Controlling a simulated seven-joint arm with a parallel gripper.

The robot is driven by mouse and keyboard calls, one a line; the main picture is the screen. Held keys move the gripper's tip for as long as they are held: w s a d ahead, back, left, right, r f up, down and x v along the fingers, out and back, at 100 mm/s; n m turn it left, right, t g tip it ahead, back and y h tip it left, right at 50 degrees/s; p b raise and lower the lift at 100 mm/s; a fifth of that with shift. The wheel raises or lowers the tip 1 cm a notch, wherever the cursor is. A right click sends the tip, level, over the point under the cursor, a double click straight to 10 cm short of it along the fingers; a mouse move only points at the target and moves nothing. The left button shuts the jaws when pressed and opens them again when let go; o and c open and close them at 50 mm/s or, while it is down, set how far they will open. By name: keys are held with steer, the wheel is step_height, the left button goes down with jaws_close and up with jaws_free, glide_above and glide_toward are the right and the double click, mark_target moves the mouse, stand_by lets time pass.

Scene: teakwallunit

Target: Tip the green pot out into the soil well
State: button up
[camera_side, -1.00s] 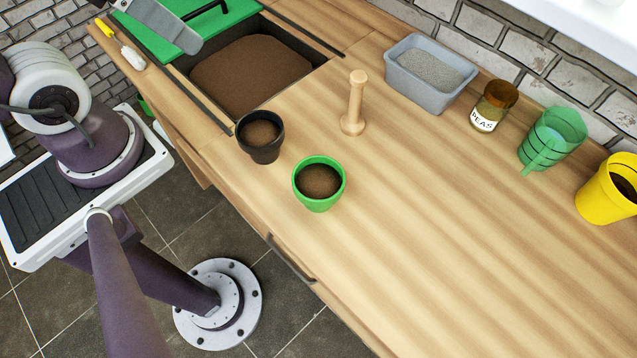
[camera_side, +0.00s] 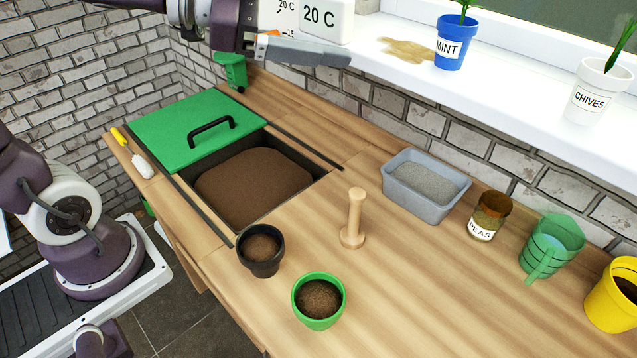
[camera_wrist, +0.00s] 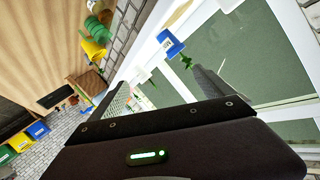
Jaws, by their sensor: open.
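The green pot (camera_side: 319,302) stands upright on the wooden worktop at the lower middle of the side view, with brown soil inside. The soil well (camera_side: 252,182) is a sunken dark-rimmed box of brown soil, up and left of the pot. A green lid (camera_side: 190,130) with a black handle covers its far left part. My gripper (camera_side: 335,58) is at the top of the side view, high above the worktop and far from the pot. It is open, with nothing seen between the fingers. In the wrist view its fingers (camera_wrist: 160,92) point toward the window side.
A black pot (camera_side: 261,262) of soil stands between the green pot and the well. A wooden dibber (camera_side: 353,222), grey tub (camera_side: 425,190), peas jar (camera_side: 489,215), green jug (camera_side: 551,248) and yellow pot (camera_side: 612,300) stand to the right. The sill holds a blue mint pot (camera_side: 456,42).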

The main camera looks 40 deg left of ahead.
steer(key=s+d+f+m+g+h, duration=0.3)
steer(key=s+d+f+g+h, duration=0.1)
steer(key=s+g, duration=0.2)
steer(key=m+g+h, duration=0.1)
steer(key=m+g, duration=0.1)
steer(key=g, duration=0.4)
glide_above(297, 286)
steer(key=a, duration=0.5)
step_height(297, 286, down, 5)
step_height(297, 286, down, 21)
steer(key=shift+f, duration=0.1)
steer(key=shift+d+f, duration=0.15)
steer(key=shift+f, duration=0.1)
steer(key=x, duration=0.4)
steer(key=r+x, duration=0.1)
steer(key=x, duration=0.1)
steer(key=shift+w+d, duration=0.45)
steer(key=shift+d, duration=0.1)
steer(key=c, duration=1.5)
